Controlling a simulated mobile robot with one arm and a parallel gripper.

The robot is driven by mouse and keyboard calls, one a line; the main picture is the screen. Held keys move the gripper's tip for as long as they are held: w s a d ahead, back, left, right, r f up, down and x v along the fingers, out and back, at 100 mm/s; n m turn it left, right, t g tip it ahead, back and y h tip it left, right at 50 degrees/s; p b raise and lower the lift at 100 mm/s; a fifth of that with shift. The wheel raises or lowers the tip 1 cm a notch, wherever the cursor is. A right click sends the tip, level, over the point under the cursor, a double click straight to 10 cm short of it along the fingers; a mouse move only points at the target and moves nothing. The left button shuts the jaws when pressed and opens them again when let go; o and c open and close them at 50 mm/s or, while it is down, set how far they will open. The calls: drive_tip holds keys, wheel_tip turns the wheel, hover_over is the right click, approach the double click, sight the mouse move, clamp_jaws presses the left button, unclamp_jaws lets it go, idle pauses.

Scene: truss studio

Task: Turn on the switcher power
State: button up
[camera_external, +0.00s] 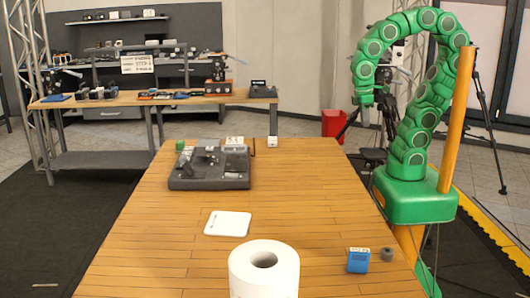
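A dark grey console (208,181), which looks like the switcher, lies flat on the wooden table toward its far left part. Small raised parts and a lighter piece show on its top. Its power control is too small to make out. My green arm rises at the right of the table and bends over at the top. Its end, with my gripper (364,114), hangs down beyond the table's right edge, well to the right of the console and above table height. The fingers are too small to tell open from shut. It touches nothing that I can see.
The wooden table (162,232) holds a white roll (264,272) in front, a white flat plate (228,223), a blue box (358,260) and a small grey cylinder (387,254). A small white box (272,141) stands behind. The table's right middle is clear. A red bin (333,124) stands beyond.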

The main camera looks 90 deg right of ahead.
drive_tip(key=shift+t, duration=0.4)
drive_tip(key=w+r, duration=0.1)
drive_tip(key=w, duration=0.3)
drive_tip(key=w+a+r, duration=0.1)
drive_tip(key=w+r, duration=0.1)
drive_tip(key=w, duration=0.3)
drive_tip(key=w+r, duration=0.1)
drive_tip(key=w, duration=0.4)
drive_tip(key=shift+w+a+r, duration=0.15)
drive_tip(key=shift+w+a, duration=0.05)
drive_tip(key=shift+a, duration=0.2)
clamp_jaws()
drive_tip(key=t, duration=0.2)
hover_over(227, 174)
drive_tip(key=s, duration=0.2)
drive_tip(key=shift+d+f, duration=0.15)
drive_tip(key=shift+f, duration=0.25)
drive_tip(key=shift+f, duration=0.1)
drive_tip(key=f, duration=0.4)
drive_tip(key=w+f, duration=0.1)
drive_tip(key=f, duration=0.8)
drive_tip(key=shift+w+f, duration=0.35)
drive_tip(key=shift+f, duration=0.05)
drive_tip(key=shift+f, duration=0.2)
